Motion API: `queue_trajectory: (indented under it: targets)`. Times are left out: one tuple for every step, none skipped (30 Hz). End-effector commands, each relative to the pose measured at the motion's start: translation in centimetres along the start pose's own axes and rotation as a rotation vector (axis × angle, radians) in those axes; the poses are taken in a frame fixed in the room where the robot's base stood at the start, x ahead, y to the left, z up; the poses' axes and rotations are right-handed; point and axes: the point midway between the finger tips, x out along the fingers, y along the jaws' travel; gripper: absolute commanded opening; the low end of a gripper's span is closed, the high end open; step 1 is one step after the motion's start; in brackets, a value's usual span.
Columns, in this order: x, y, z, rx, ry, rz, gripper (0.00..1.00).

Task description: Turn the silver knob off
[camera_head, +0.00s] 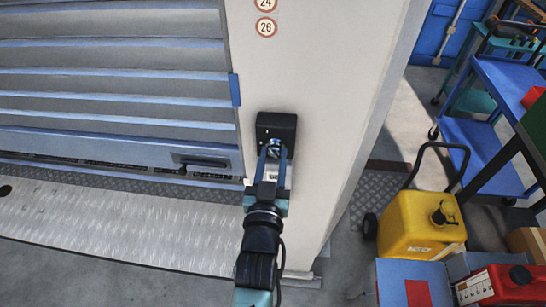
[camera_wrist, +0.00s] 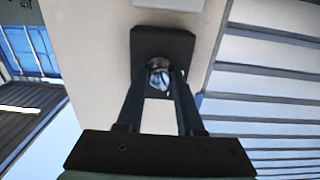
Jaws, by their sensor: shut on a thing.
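The silver knob (camera_head: 273,148) sits on a black box (camera_head: 276,126) fixed to the pale pillar. In the wrist view the knob (camera_wrist: 159,78) shows in front of the black box (camera_wrist: 161,46), between my fingertips. My gripper (camera_head: 272,150) reaches up to the box from below. In the wrist view my gripper (camera_wrist: 159,74) has its two fingers converging on the knob, shut on it. The fingers hide the sides of the knob, and I cannot tell its turned position.
A shutter (camera_head: 110,80) with a handle is left of the pillar (camera_head: 320,90). A yellow jerrycan (camera_head: 415,225), a red and black case (camera_head: 498,286) and a blue cart (camera_head: 490,150) stand to the right. Grey floor shows between the pillar and the jerrycan.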

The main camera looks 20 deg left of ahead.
Motion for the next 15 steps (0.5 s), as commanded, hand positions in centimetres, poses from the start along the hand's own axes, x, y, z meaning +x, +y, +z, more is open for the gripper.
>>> queue_trajectory:
  targets:
    - [-0.01, 0.01, 0.0, 0.0, 0.0, 0.0, 0.0]
    - [-0.01, 0.01, 0.0, 0.0, 0.0, 0.0, 0.0]
    - [-0.01, 0.01, 0.0, 0.0, 0.0, 0.0, 0.0]
    - [-0.01, 0.01, 0.0, 0.0, 0.0, 0.0, 0.0]
    - [-0.01, 0.01, 0.0, 0.0, 0.0, 0.0, 0.0]
    - [-0.02, 0.0, 0.0, -0.001, 0.0, 0.0, 0.0]
    - [-0.02, 0.0, 0.0, -0.003, 0.0, 0.0, 0.0]
    - [-0.02, 0.0, 0.0, -0.006, 0.0, 0.0, 0.0]
    - [-0.02, -0.01, 0.01, -0.012, 0.0, 0.0, 0.0]
    - [-0.02, -0.01, 0.01, -0.018, 0.0, 0.0, 0.0]
    - [-0.02, -0.02, 0.01, -0.025, 0.0, 0.0, 0.0]
    - [-0.02, -0.03, 0.01, -0.037, 0.0, 0.0, 0.0]
    - [-0.02, -0.04, 0.01, -0.047, 0.0, -0.001, 0.0]
    - [-0.01, -0.04, 0.02, -0.059, 0.0, -0.001, 0.0]
    - [-0.01, -0.04, 0.02, -0.079, 0.0, -0.001, 0.0]
